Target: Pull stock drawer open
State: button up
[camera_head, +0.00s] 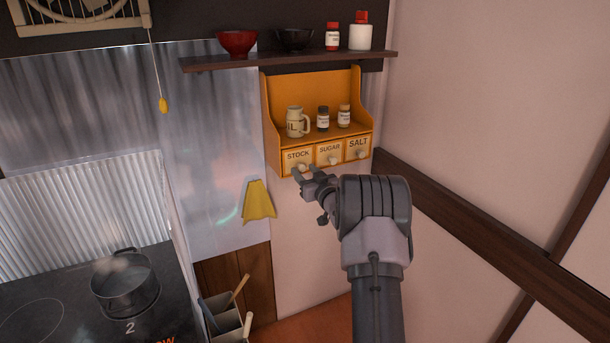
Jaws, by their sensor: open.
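The stock drawer (298,156) is the left one of three small labelled drawers in a yellow-orange wall rack (267,115). It looks closed, its front level with the others. A pale round knob (301,168) sits low on its front. My gripper (305,173) is open, its fingertips at the knob of the stock drawer. The fingers partly cover the knob, and I cannot tell whether they touch it. The sugar drawer (329,149) and the salt drawer (358,143) are to the right, also looking closed.
A jug (297,122) and two small jars stand on the rack. Above, a dark shelf (290,60) holds bowls and bottles. A yellow cloth (258,200) hangs at left. A pot (125,283) is on the stove. The wall right of my arm is clear.

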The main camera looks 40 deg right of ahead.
grip_shut()
dwell(1.4)
